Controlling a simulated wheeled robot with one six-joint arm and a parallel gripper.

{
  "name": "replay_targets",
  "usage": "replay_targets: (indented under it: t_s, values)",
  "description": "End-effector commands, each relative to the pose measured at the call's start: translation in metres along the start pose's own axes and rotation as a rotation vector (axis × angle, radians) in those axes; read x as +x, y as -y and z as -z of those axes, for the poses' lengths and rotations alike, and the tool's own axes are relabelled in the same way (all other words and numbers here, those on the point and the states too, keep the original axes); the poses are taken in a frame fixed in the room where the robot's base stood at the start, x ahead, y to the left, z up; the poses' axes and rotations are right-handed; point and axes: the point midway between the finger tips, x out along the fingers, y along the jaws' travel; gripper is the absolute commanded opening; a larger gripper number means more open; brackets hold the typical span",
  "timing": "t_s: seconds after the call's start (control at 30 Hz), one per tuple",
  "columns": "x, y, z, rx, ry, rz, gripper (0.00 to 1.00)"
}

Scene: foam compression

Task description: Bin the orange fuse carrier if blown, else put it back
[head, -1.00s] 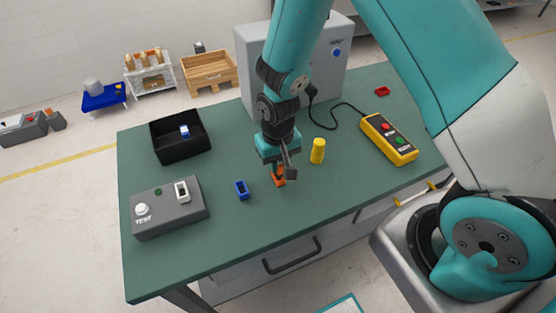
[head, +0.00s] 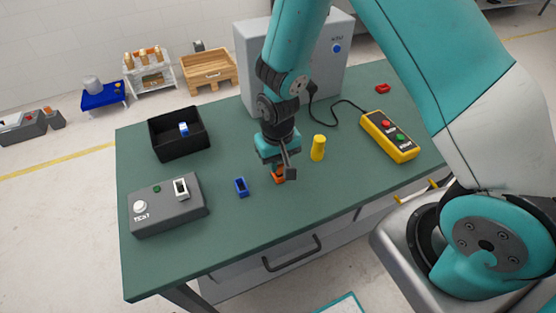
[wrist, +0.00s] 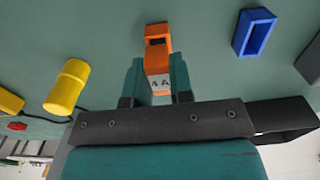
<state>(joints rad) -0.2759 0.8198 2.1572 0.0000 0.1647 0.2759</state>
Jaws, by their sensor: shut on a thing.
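The orange fuse carrier (wrist: 158,61) is between the two fingers of my gripper (wrist: 156,82) in the wrist view. It has a white label with dark lettering, partly cut off by the gripper. An orange part with a dark opening shows just beyond the label; I cannot tell whether it is a separate holder. In the head view, my gripper (head: 280,167) is low over the table with orange (head: 278,177) under it. Whether the carrier touches the table or sits in something is hidden. A grey test box (head: 168,208) has a white slot, a button and a small green lamp.
A blue open holder (head: 241,187) stands left of my gripper and a yellow cylinder (head: 317,148) right. A black bin (head: 165,150) holds a blue-and-white piece. A yellow button box (head: 388,138) and small red piece (head: 382,88) are farther right. The front table is clear.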

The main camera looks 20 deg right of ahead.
Motion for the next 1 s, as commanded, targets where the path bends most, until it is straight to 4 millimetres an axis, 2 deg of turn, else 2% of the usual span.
replay_targets:
  t_s: [0.6,0.63,0.73,0.77,1.0]
  values:
    - [0.013,0.000,0.000,0.000,-0.001,0.000,0.00]
    - [0.013,0.000,0.000,0.000,-0.001,0.000,0.23]
    - [0.013,0.000,0.000,0.000,0.000,0.000,0.46]
    - [0.013,0.000,0.000,0.000,0.000,0.000,0.51]
    - [0.013,0.000,0.000,0.000,0.000,0.000,0.51]
